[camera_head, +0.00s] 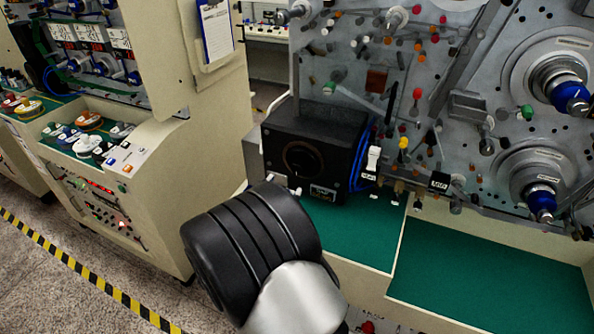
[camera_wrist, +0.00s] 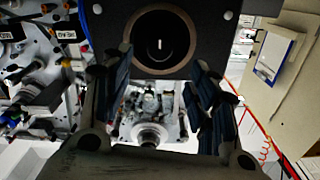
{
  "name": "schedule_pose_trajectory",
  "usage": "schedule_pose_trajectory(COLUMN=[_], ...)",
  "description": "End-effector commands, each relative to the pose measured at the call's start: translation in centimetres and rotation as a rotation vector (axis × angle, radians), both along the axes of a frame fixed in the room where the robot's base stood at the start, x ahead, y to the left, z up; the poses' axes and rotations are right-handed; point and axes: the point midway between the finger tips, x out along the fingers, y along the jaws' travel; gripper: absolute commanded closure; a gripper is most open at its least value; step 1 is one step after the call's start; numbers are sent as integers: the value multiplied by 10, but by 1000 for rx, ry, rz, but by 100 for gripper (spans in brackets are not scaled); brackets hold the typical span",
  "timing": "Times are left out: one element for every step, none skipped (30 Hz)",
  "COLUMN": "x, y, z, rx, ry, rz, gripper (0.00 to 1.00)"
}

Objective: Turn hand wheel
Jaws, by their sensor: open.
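A black box (camera_head: 340,150) with a round dark opening in its front stands on the green worktop at the panel's left end. In the wrist view its front face (camera_wrist: 105,14) shows a brown ring (camera_wrist: 190,40) around a dark centre with a small white slot. I cannot tell whether this round part is the hand wheel. My gripper (camera_wrist: 160,78) is open, one finger to each side, below and in front of the ring. No object shows held between the fingers. In the head view my arm hides the gripper.
The panel right of the box carries several spindles with blue knobs (camera_head: 571,97), pins and coloured caps. A small white-topped switch (camera_head: 373,158) sits beside the box. The green worktop (camera_head: 490,285) is clear at right. A clipboard (camera_head: 215,30) hangs on the left cabinet.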

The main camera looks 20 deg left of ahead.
Motion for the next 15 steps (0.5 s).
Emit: schedule_pose_trajectory(x=[12,19,28,34,41,49,55,61,67,72,77,82,85,88,92], y=[-3,-3,-4,-4,-5,-5,-6,-6,-7,-7,-7,-7,-7,-7,-8], z=[0,0,-1,-1,0,0,0,0,-1,-1,0,0,0,0,0], rx=[1,0,0,1,0,1,0,1,0,0,0,-1,0,0,-1], ry=[-1,-1,0,-1,-1,0,0,-1,0,0,-1,-1,-1,0,0], rz=[-5,-4,-5,-4,-4,-4,-3,-3,-3,-3,-2,-1,-1,-1,-1], gripper=[46,46,46,46,46,46,46,46,46,46,46,46,46,46,46])
